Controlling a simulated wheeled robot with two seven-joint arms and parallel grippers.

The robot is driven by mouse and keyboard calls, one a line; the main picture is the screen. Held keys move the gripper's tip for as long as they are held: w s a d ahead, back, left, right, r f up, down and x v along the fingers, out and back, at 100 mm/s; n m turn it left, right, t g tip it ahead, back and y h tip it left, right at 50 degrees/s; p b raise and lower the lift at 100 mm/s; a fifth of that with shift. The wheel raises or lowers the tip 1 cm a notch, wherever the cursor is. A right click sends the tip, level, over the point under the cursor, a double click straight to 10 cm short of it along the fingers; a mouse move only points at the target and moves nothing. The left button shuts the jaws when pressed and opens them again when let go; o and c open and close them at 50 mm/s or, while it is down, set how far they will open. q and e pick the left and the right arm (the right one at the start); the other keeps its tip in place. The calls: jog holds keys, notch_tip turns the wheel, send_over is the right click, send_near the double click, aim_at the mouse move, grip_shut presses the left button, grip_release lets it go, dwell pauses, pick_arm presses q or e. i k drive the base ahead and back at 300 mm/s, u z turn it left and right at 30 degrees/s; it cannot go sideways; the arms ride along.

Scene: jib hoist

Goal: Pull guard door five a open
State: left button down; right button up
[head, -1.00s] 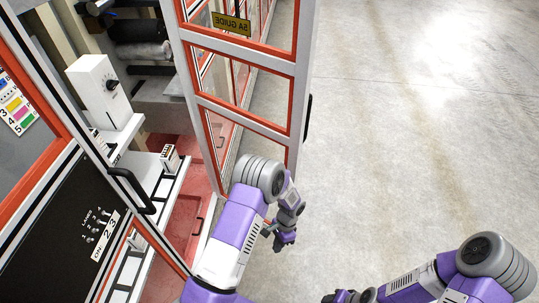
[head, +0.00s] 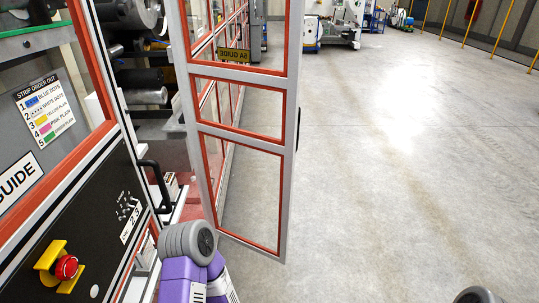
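Guard door five a (head: 291,170) is a pale-framed panel with red-orange inner edging and clear panes. It stands swung out from the machine, with floor showing through and beyond it. Its yellow label (head: 234,55) reads "5A GUIDE" mirrored, so I see it from behind. My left arm comes up at the bottom centre, close to the door's lower corner; I cannot tell whether it touches. My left gripper is out of sight. Only a grey piece of my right arm shows at the bottom right edge, and its gripper is out of the picture.
A dark control panel (head: 98,225) with a red button (head: 67,267) on a yellow mount stands at the left. A black handle (head: 155,188) sticks out beside it. Machine rollers (head: 140,75) show in the opening. The concrete floor (head: 400,170) to the right is wide and clear.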

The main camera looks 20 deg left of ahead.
aim_at(287, 82)
jog(key=z, duration=0.35)
jog(key=i, duration=0.95)
jog(key=u, duration=0.65)
jog(key=i, duration=0.85)
jog(key=u, duration=0.9)
